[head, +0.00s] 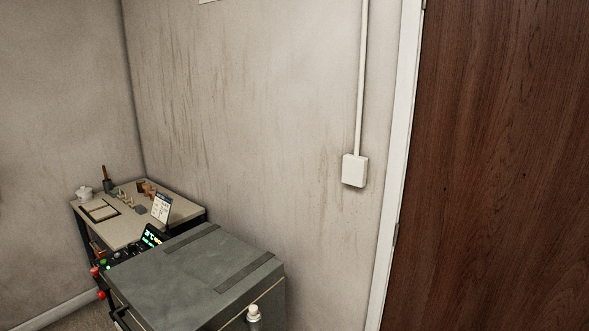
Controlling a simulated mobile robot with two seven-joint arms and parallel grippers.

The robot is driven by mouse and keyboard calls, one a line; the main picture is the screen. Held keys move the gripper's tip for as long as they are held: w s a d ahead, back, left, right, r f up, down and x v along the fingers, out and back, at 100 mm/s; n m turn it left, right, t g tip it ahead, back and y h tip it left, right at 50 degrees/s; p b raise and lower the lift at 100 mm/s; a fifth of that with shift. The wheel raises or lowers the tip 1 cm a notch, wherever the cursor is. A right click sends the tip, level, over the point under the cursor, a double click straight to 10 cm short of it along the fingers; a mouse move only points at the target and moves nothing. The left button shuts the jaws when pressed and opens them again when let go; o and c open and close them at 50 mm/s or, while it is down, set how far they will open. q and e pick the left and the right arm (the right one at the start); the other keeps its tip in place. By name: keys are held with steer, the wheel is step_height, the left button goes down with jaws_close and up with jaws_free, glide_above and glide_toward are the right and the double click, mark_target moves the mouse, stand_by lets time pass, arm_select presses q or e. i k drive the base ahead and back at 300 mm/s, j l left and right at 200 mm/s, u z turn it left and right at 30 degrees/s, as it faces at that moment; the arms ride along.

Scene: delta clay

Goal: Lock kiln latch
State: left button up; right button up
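The kiln (190,277) is a grey box with a flat lid in the lower middle of the head view, cut off by the bottom edge. Two darker strips cross its lid, which looks closed. A dark handle-like part (118,319) shows low on its left side; I cannot tell whether it is the latch. A pale round fitting (253,314) stands out on its near right side. The lower part of the kiln is hidden. Neither of my grippers is in view.
A table (124,231) with small tools and pots stands behind the kiln in the corner. A lit display (151,236) and red knobs (101,295) are at the kiln's left. A wall box (354,170) and brown door (490,170) are on the right.

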mark_target(94, 271)
steer(key=u, duration=1.25)
steer(key=i+j+z, duration=0.2)
steer(key=i+z, duration=0.2)
steer(key=i+j+z, duration=0.4)
steer(key=i, duration=0.2)
steer(key=i+j+z, duration=0.35)
steer(key=i+j, duration=0.05)
steer(key=j, duration=0.1)
